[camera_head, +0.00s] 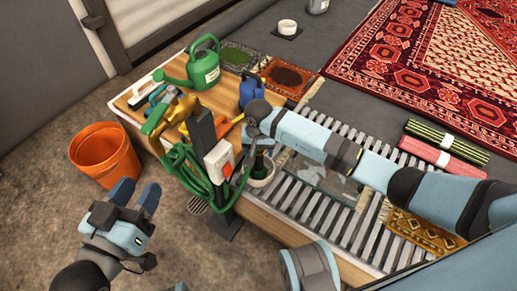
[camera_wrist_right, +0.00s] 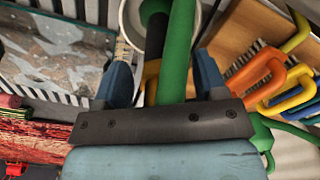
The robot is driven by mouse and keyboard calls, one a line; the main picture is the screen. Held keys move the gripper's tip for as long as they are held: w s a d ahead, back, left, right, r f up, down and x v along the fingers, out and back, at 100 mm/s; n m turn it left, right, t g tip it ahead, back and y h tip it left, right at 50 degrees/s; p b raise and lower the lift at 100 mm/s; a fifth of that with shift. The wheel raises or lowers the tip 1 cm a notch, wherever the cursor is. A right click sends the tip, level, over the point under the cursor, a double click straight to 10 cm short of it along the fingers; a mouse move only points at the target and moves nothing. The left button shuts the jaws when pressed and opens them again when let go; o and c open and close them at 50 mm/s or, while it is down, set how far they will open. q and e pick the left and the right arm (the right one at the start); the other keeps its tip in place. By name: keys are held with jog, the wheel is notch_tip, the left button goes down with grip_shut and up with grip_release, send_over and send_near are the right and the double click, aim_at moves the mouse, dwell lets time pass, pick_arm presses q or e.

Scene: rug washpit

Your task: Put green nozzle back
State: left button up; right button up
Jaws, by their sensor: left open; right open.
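A green, tube-like piece (camera_wrist_right: 178,60), which looks like the green nozzle, runs between the open fingers of my right gripper (camera_wrist_right: 165,80) in the right wrist view. A black part with a yellow band (camera_wrist_right: 153,45) lies beside it. Both reach over a white round cup (camera_wrist_right: 133,25). In the head view the cup (camera_head: 268,180) sits at the slatted rack's edge, with a dark green part in it below my right gripper (camera_head: 250,133). Whether the fingers touch the green piece I cannot tell. My left gripper (camera_head: 136,200) is open and empty above the floor.
A dark post with a red-and-white switch box (camera_head: 219,160) and green hose (camera_head: 185,165) stands close left of my right gripper. A green watering can (camera_head: 204,70) and brushes stand on the wooden board. An orange bucket (camera_head: 104,155) is on the floor at left.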

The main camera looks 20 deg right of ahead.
jog(key=shift+r, duration=0.45)
notch_tip(320, 180, up, 3)
jog(key=shift+r+p, duration=0.15)
jog(key=shift+p, duration=0.85)
pick_arm(q)
jog(key=shift+n+t, duration=0.7)
jog(key=shift+t, duration=0.1)
jog(key=r+p, duration=0.2)
jog(key=r, duration=0.1)
jog(key=r+p, duration=0.1)
jog(key=r, duration=0.1)
jog(key=shift+s, duration=0.35)
pick_arm(e)
notch_tip(320, 180, up, 8)
jog(key=shift+r, duration=0.1)
pick_arm(q)
jog(key=shift+s, duration=0.1)
pick_arm(e)
jog(key=shift+s, duration=0.1)
